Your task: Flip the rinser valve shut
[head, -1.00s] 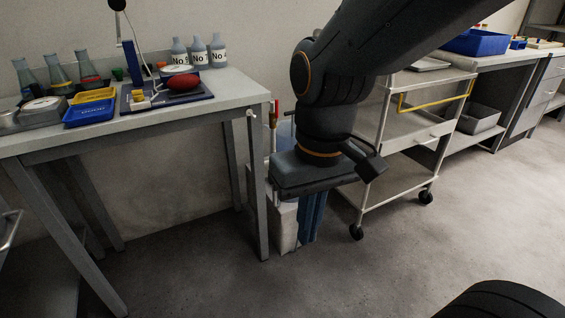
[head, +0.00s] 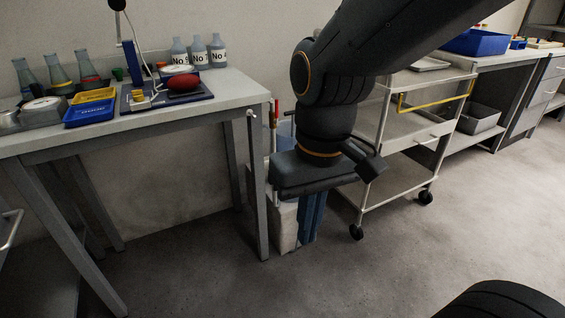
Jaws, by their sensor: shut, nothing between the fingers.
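I cannot pick out the rinser valve with certainty. A slim upright part with a red and yellow top (head: 274,113) rises behind my gripper, beside the right end of the left table. Below it stands a pale container (head: 284,226), partly hidden by my gripper and the table leg. My gripper (head: 309,240) hangs from the dark arm with its blue fingers pointing down and together, with nothing seen between them. The fingers appear in front of or beside the pale container; I cannot tell whether they touch it.
The left table (head: 150,120) carries flasks, labelled bottles (head: 198,52), a yellow tray (head: 93,96) and a blue tray (head: 89,112). A white wheeled cart (head: 400,190) stands just right of my gripper. A blue bin (head: 476,42) sits on the far bench. The floor in front is clear.

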